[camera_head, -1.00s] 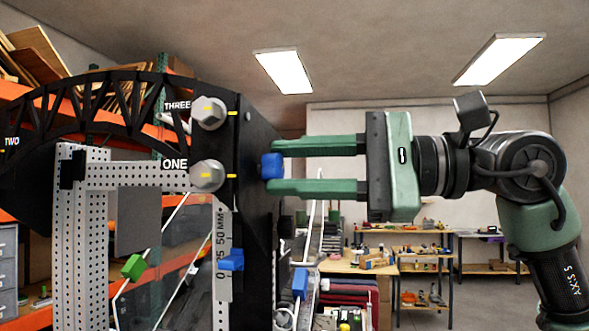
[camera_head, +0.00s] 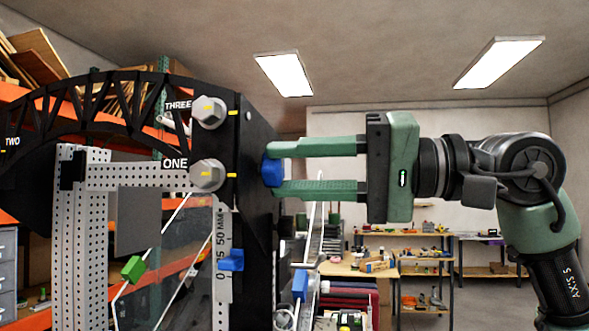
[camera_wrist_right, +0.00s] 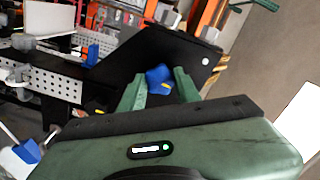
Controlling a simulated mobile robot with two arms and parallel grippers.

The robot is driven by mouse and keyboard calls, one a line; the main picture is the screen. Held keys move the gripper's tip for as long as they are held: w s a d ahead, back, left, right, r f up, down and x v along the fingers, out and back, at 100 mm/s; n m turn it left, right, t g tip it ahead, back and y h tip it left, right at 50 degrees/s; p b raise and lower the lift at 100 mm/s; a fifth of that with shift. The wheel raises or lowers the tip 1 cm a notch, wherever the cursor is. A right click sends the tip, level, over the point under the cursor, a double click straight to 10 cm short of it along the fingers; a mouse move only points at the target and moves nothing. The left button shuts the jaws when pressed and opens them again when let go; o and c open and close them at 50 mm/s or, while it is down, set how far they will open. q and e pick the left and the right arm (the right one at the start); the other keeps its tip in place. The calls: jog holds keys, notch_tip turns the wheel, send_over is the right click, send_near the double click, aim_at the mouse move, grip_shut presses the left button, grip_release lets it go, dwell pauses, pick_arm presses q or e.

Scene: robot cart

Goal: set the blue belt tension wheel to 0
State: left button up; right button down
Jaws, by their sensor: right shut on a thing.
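The blue wheel (camera_head: 270,169) sticks out from the right side of the black upright panel (camera_head: 259,150). My right gripper (camera_head: 275,168) is shut on it, with one green finger above and one below. The right wrist view also shows the wheel (camera_wrist_right: 158,76) between the fingertips, with a small yellow mark near it. A vertical millimetre scale (camera_head: 224,285) on the panel's front edge reads 0, 25 and 50 MM. A blue pointer (camera_head: 231,260) sits on its lower half and partly hides the figures, so I cannot read it exactly. My left gripper is not in view.
Two grey hex knobs (camera_head: 208,175) with yellow marks sit left of the wheel, beside labels ONE and THREE. A green block (camera_head: 132,268) and another blue piece (camera_head: 300,284) are lower down. Shelves (camera_head: 400,258) stand far behind; the air around my right arm is clear.

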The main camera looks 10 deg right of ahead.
jog(key=shift+f+n, duration=0.1)
jog(key=shift+n, duration=0.5)
jog(key=c, duration=1)
grip_release()
jog(key=b+v, duration=0.2)
jog(key=v, duration=0.6)
jog(key=shift+b, duration=0.3)
